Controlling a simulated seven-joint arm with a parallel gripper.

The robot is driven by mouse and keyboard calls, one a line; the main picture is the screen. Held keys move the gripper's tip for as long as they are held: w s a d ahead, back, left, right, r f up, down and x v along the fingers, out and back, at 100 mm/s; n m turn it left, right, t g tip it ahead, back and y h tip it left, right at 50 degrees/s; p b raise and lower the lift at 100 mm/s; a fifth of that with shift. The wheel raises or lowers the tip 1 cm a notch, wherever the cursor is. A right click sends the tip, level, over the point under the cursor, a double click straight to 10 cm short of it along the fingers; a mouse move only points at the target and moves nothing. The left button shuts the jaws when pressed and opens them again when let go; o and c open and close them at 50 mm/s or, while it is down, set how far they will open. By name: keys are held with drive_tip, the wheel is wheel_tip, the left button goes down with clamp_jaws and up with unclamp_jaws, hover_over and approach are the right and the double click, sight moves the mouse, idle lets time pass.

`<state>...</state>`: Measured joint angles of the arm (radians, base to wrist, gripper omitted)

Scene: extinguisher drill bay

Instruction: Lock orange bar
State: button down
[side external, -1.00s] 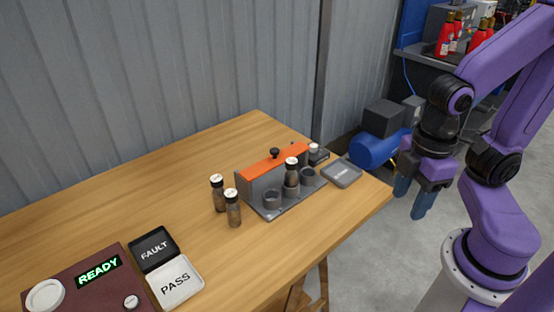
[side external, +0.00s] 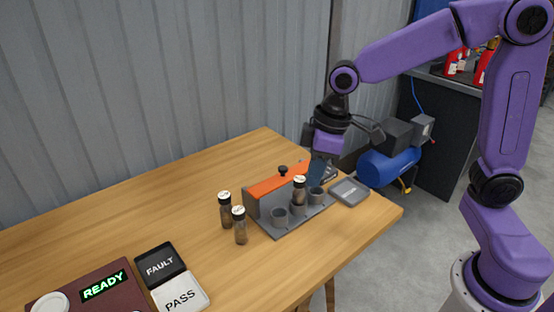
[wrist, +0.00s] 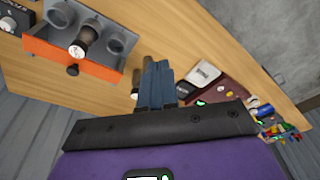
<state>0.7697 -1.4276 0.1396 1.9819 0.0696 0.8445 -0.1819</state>
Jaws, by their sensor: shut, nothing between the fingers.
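The orange bar (side external: 272,181) lies along the top back of a grey rack (side external: 262,204), with a black knob (side external: 283,171) on it. In the wrist view the orange bar (wrist: 98,73) is at upper left. The rack has three cups; a bottle (side external: 299,190) with a white cap stands in the middle one. My gripper (side external: 316,180) is at the bar's right end, its blue fingers shut and empty. In the wrist view the closed fingers (wrist: 158,68) are apart from the bar. The fingers partly hide a dark item (side external: 331,174) beside the rack.
Two capped bottles (side external: 226,210) (side external: 240,226) stand left of the rack. A FAULT tray (side external: 160,263), a PASS tray (side external: 181,293) and a maroon box reading READY (side external: 103,285) are at front left. The back left table is clear.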

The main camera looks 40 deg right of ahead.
drive_tip(key=w+d+f+m+t, duration=0.1)
drive_tip(key=w+d+f+m, duration=0.15)
drive_tip(key=w, duration=1.25)
drive_tip(key=m+t, duration=0.1)
hover_over(284, 173)
drive_tip(key=w, duration=0.3)
drive_tip(key=shift+w+a+f, duration=0.15)
drive_tip(key=shift+a+f, duration=0.15)
drive_tip(key=shift+f, duration=0.15)
drive_tip(key=shift+s+d+f, duration=0.1)
drive_tip(key=shift+s+f, duration=0.05)
drive_tip(key=shift+f, duration=2.4)
drive_tip(key=shift+s+f, duration=0.1)
drive_tip(key=shift+f, duration=2.4)
